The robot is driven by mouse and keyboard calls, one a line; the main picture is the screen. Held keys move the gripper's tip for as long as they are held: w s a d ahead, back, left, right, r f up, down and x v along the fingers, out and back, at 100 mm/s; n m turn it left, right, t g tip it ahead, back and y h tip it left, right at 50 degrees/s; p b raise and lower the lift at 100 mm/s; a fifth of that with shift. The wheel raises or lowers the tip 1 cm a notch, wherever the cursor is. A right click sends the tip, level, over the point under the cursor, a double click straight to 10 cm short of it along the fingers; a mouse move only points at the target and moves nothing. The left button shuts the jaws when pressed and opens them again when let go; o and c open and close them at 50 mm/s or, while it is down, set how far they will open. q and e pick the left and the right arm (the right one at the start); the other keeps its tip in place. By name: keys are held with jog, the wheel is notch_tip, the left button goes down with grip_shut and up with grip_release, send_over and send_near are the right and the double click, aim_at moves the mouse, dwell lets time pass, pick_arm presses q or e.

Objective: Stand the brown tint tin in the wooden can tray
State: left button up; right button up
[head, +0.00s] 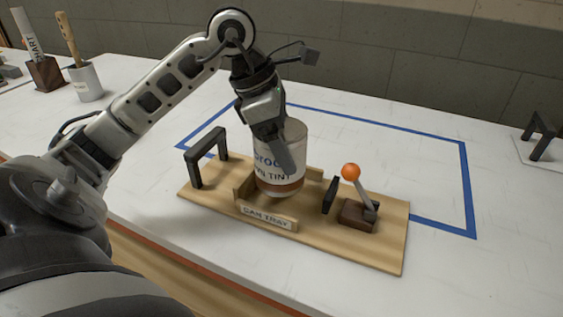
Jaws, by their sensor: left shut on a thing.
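The brown tint tin (284,179) is a white and grey can with a brown band at its base and a label reading "TINT". It is upright, within the low wooden walls of the can tray (385,252), behind the "CAN TRAY" label. I cannot tell whether its base rests on the tray floor. My left gripper (280,150) comes down from above and is shut on the tin, with one finger across its front. The far finger is hidden. My right gripper is not in view.
A lever with an orange ball (351,172) and a black pad stands right of the tin on the tray board. A black handle (206,156) stands at its left. Blue tape (466,190) outlines the table area behind. A white cup (86,82) is far left.

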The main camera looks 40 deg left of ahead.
pick_arm(q)
jog(key=shift+w+a+f, duration=0.2)
jog(key=shift+a+f, duration=0.25)
jog(key=shift+f, duration=0.1)
jog(key=f, duration=0.3)
jog(key=shift+w+a+f, duration=0.1)
jog(key=shift+a+f, duration=0.15)
jog(key=shift+f, duration=0.2)
jog(key=o, duration=1.2)
jog(key=shift+r, duration=0.25)
jog(key=shift+a+r, duration=0.1)
jog(key=shift+r, duration=0.25)
jog(key=v, duration=1.1)
jog(key=shift+s, duration=0.25)
